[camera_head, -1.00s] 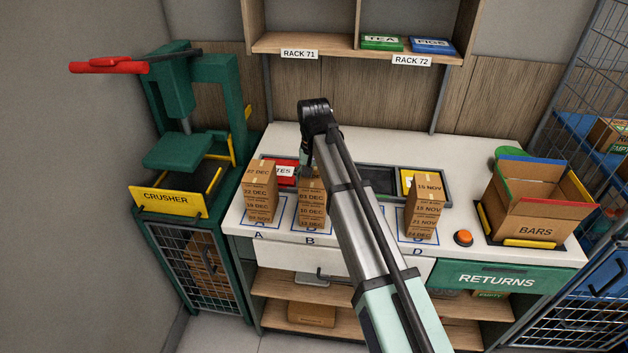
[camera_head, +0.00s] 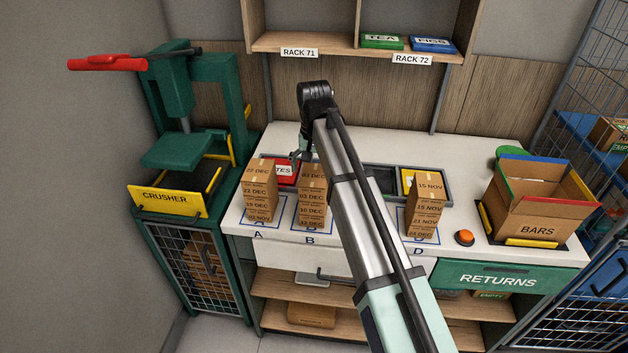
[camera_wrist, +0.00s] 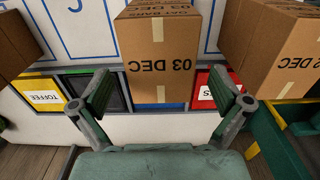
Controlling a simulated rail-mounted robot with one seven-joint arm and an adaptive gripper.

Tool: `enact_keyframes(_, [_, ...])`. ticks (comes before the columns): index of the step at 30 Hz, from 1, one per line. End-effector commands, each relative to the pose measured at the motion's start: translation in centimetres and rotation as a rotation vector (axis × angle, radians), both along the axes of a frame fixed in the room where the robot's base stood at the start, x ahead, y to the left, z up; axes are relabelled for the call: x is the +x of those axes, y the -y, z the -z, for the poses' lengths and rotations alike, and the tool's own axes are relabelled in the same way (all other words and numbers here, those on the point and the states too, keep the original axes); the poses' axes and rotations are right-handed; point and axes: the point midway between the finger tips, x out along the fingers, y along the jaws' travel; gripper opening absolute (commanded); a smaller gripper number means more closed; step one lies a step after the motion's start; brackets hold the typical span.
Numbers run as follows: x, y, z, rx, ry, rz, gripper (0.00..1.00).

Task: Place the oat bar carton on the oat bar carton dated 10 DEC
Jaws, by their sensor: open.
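The brown oat bar carton marked 03 DEC (camera_wrist: 157,50) is in the middle of the wrist view. In the head view it is the top carton of stack B (camera_head: 313,179). The carton marked 10 DEC (camera_head: 311,210) is lower in that stack, under the 03 DEC one. My gripper (camera_head: 299,158) is behind and slightly left of the top of stack B, partly hidden by my arm. In the wrist view my gripper (camera_wrist: 166,95) has its fingers wide apart and empty, with the 03 DEC carton beyond them, apart from the pads.
Stack A (camera_head: 259,200) stands left and stack D (camera_head: 424,208) right, close to the top height of B. My arm hides zone C. Behind are the sunken bins, with red (camera_head: 286,170) and yellow boxes. An open BARS box (camera_head: 538,212) stands at right; the crusher (camera_head: 176,150) at left.

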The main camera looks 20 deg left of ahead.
Motion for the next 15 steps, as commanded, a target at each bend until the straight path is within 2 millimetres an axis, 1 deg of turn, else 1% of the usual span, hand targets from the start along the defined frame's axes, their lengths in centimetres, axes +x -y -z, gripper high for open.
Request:
enact_keyframes(3, [0.2,-0.1,-2.3,0.002,0.003,0.000,1.00])
enact_keyframes(9, [0.2,-0.1,-5.7,0.001,0.002,0.000,1.00])
enact_keyframes(12, [0.1,-0.1,-6.9,0.000,0.001,0.000,1.00])
enact_keyframes(15, [0.1,-0.1,-7.7,0.000,0.001,0.000,1.00])
